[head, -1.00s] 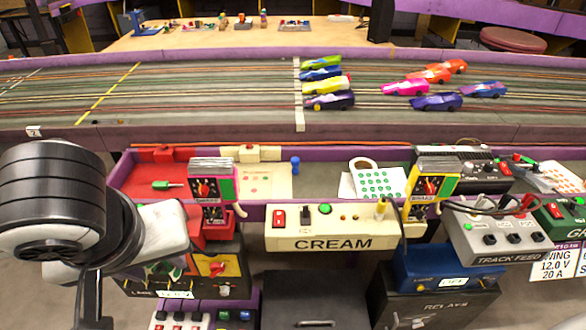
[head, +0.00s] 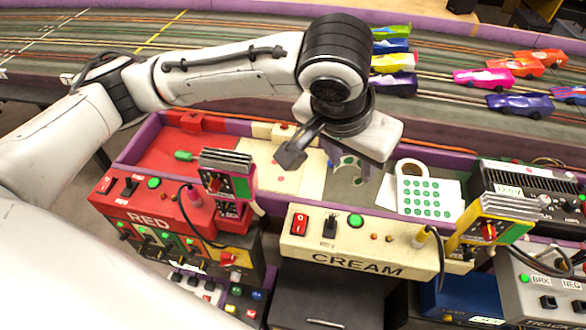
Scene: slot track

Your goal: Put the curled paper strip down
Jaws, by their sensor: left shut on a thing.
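The curled paper strip (head: 349,161), pale with green spots, shows small below my left gripper (head: 350,172) in the head view. The left gripper is shut on it, pointing down above the grey tray area behind the CREAM panel. The gripper body and wrist hide part of the strip. I cannot tell whether its lower edge touches the surface. My right gripper is not in view.
A cream sheet (head: 305,181) lies left, beside the red tray section (head: 160,150). Controllers stand upright in front, near the CREAM box (head: 345,247). Slot cars (head: 482,78) stand on the track behind.

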